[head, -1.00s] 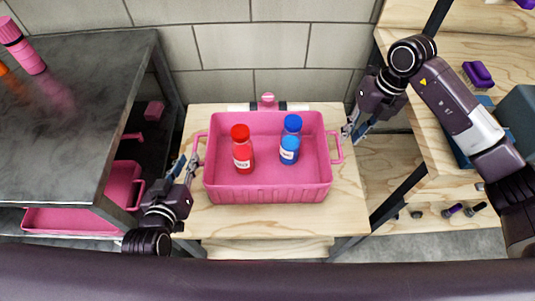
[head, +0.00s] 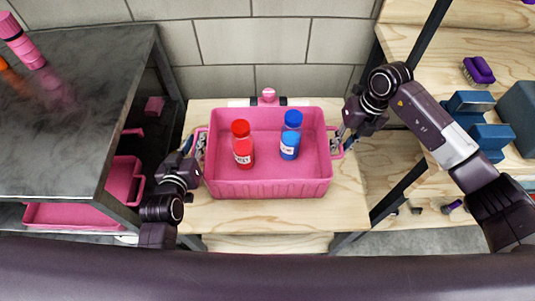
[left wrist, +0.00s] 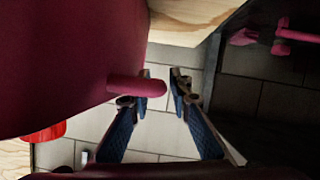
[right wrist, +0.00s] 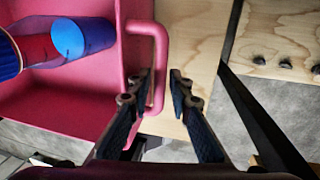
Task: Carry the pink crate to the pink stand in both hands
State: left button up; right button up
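The pink crate (head: 268,188) sits upright on a light wooden table, with a red bottle (head: 242,145) and blue bottle shapes (head: 290,146) inside. My left gripper (head: 195,147) is at its left handle. In the left wrist view the fingers are apart, with the handle end (left wrist: 150,86) between or just above them. My right gripper (head: 343,140) is at the right handle. In the right wrist view the handle bar (right wrist: 160,65) lies between the parted fingertips. I cannot tell for certain which surface is the pink stand; a banded pink post (head: 22,40) stands on the grey-topped unit.
The dark grey-topped unit (head: 90,120) stands close on the left, with another pink crate (head: 70,213) on its lower shelf. A wooden shelf unit with blue items (head: 490,138) and a purple brush (head: 478,70) is on the right. A block wall closes the back.

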pick_arm(q)
grip_shut()
pick_arm(e)
grip_shut()
pick_arm(q)
jog(key=shift+w+r, duration=0.1)
jog(key=shift+r, duration=0.1)
pick_arm(e)
jog(key=shift+w+r, duration=0.1)
jog(key=shift+r, duration=0.05)
